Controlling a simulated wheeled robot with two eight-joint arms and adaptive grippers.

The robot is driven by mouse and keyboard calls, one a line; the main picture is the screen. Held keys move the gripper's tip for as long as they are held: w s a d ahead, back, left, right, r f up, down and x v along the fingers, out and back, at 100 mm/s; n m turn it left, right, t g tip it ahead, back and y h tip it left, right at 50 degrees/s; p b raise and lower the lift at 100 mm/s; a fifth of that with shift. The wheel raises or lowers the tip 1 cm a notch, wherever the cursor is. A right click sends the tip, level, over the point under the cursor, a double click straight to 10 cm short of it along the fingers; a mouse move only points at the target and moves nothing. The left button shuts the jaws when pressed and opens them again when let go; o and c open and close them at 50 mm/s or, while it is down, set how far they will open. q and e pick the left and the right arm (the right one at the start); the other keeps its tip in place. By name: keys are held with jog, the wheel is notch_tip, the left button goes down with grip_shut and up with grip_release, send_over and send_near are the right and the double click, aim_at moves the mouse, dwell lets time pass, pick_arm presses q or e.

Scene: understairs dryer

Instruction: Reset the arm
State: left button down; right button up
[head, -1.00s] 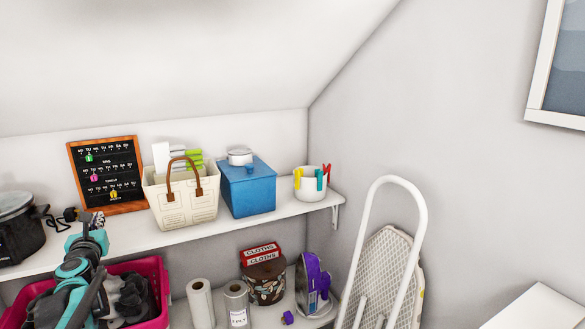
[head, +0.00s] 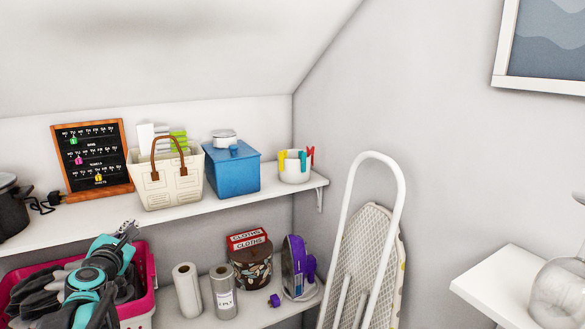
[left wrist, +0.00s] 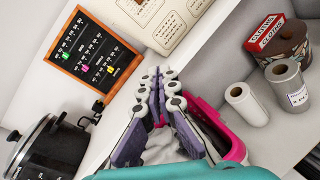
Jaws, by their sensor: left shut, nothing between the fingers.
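My left arm comes in at the lower left of the head view, in front of the pink basket. My left gripper (head: 128,232) points up and to the right, just below the upper shelf's front edge. In the left wrist view the left gripper (left wrist: 160,75) has its fingertips close together, with nothing between them. The pink basket (head: 142,309) with dark items in it stands on the lower shelf and is partly hidden by my arm. It also shows behind the fingers in the left wrist view (left wrist: 212,122). My right gripper is in neither view.
The upper shelf (head: 95,219) holds a dark cooker (head: 12,212), chalkboard (head: 92,160), cream basket (head: 165,185), blue box (head: 232,170) and white pot (head: 294,169). Below stand paper rolls (head: 187,290), a tin (head: 253,264) and a purple iron (head: 296,265). An ironing board (head: 366,260) leans right.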

pick_arm(q)
jog(key=s+d+f+m+g+h+b, duration=0.3)
jog(key=s+d+f+m+b, duration=0.35)
jog(key=d+f+m, duration=0.5)
jog(key=s+d+f+m+g+h+b, duration=0.25)
jog(key=s+d+f+m+b, duration=0.45)
jog(key=d+f, duration=0.6)
jog(key=s+f+m+g+y+b, duration=0.1)
jog(key=s+f+m+g+b, duration=0.1)
jog(key=s+f+m, duration=0.4)
jog(key=s+f+m+g+y+b, duration=0.1)
jog(key=s+f+m+b, duration=0.4)
jog(key=f, duration=1)
jog(key=s+m+g, duration=0.1)
jog(key=s+m, duration=0.1)
jog(key=s, duration=0.2)
jog(key=shift+s+f+b, duration=0.3)
jog(key=shift+s, duration=0.05)
jog(key=shift+d, duration=0.1)
